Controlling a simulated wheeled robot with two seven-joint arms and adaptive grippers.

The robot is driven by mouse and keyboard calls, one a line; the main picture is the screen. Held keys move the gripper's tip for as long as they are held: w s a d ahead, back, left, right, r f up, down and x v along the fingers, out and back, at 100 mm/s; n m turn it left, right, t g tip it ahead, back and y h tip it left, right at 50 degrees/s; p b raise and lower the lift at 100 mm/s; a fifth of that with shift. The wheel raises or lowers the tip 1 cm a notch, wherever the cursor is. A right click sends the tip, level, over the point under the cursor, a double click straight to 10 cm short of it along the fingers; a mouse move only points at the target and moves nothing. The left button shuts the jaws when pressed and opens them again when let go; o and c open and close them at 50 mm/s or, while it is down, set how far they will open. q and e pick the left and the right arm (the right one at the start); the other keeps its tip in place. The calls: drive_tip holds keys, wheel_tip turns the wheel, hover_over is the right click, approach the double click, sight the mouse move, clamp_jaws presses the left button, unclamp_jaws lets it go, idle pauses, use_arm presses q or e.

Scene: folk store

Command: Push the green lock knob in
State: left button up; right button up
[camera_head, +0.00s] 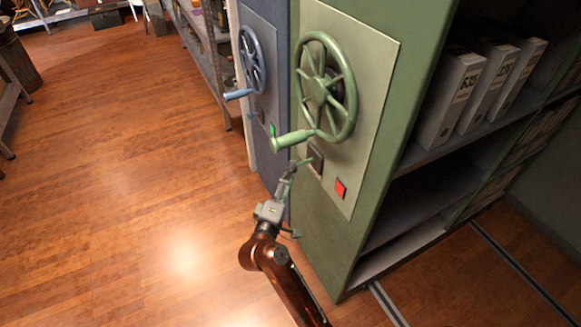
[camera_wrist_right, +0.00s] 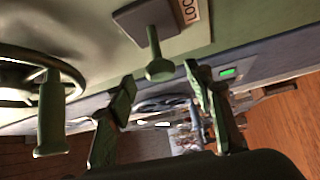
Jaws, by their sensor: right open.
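The green lock knob (camera_wrist_right: 159,66) sticks out on a stem from a dark square plate (camera_wrist_right: 147,17) on the green shelf unit, beside a partly visible label. In the head view the knob (camera_head: 304,162) is small, below the green handwheel (camera_head: 326,86). My right gripper (camera_head: 292,168) is close to the knob. In the wrist view its two fingers are apart with nothing between them (camera_wrist_right: 160,105), and the knob's head lies just beyond the gap between the fingertips. I cannot tell whether they touch. My left gripper is not in view.
The handwheel's crank grip (camera_head: 293,139) juts out just above my right gripper. A red square button (camera_head: 341,189) is below the lock plate. A blue unit with a blue wheel (camera_head: 252,59) stands behind. Wooden floor (camera_head: 130,170) is clear at left.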

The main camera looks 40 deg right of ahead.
sight(298, 165)
drive_tip(key=shift+b+x, duration=0.3)
drive_tip(key=shift+x, duration=1.8)
drive_tip(key=shift+c, duration=0.3)
clamp_jaws()
drive_tip(key=shift+f, duration=0.1)
